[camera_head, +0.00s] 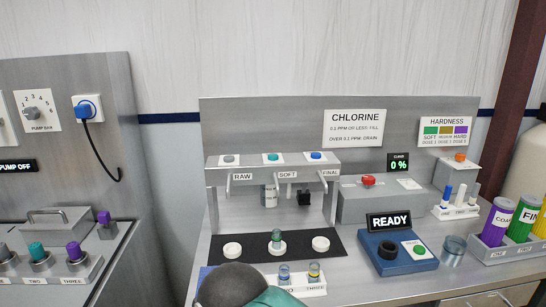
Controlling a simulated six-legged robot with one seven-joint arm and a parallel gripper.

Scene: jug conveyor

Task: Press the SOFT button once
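The SOFT button (272,157) is a teal round cap on a white plate. It sits in the middle of the grey dispenser shelf (258,170), above the SOFT label (287,175). A grey button (229,159) by the RAW label is to its left and a blue button (316,156) by the FINAL label is to its right. The SOFT button is unobstructed in this view. A dark rounded shape with a teal part at the bottom edge appears to be part of my arm. My gripper's fingers are not visible.
Below the shelf, a teal-topped vial (276,240) stands on the middle white disc of a black mat (215,253). A blue READY unit (375,263) and a grey box with a red button (368,181) are to the right. Labelled jugs (497,222) stand far right.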

